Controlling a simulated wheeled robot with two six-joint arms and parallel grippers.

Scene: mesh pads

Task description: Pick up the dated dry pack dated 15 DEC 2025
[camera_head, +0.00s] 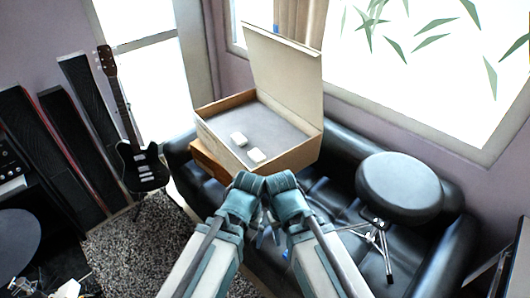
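Any date print is too small to read, so I cannot tell which is dated 15 DEC 2025. My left arm (240,197) and my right arm (286,196) come up from the bottom, their teal joints side by side just in front of the box. Their fingertips cannot be made out, and nothing held is visible.
The black sofa (342,117) runs under and behind the box. A round black stool (400,185) stands right of my arms. An electric guitar (143,160) and tall dark panels stand at left. The box lid (283,85) rises at the back. A speckled rug (150,240) covers the floor at left.

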